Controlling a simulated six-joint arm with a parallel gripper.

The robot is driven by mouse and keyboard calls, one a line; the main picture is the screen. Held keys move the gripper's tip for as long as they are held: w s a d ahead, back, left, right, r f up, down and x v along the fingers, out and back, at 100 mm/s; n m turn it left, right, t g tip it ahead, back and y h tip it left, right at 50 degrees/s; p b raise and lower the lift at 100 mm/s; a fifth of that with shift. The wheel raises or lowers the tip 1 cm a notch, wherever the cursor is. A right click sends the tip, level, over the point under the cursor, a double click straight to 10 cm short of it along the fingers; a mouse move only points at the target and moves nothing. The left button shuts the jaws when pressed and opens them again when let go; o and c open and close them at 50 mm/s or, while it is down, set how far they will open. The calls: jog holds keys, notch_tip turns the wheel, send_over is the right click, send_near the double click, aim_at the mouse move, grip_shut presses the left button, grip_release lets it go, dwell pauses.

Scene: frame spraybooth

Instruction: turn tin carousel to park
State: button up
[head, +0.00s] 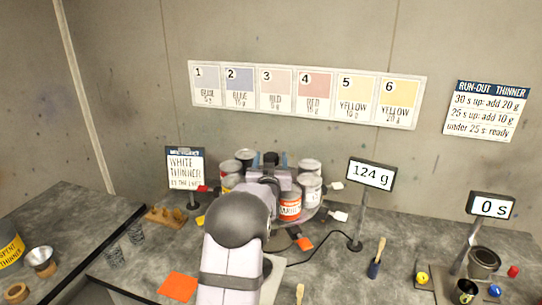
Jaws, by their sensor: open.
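The tin carousel (306,214) stands at the back of the bench, with several paint tins on it. A tin with an orange-red label (290,208) faces forward, a white tin (310,188) is to its right, and more tins show at the left and back. My gripper (270,158) is over the middle of the carousel, open, with its fingertips pointing away at the back. My arm hides the carousel's front left and hub. I cannot tell whether the fingers touch anything. No park mark can be made out.
A scale display (371,175) reading 124 g stands right of the carousel. A sign on a stand (185,168) is at the left. The front right middle is fairly clear.

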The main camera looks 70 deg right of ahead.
jog(key=shift+d, duration=0.2)
grip_shut()
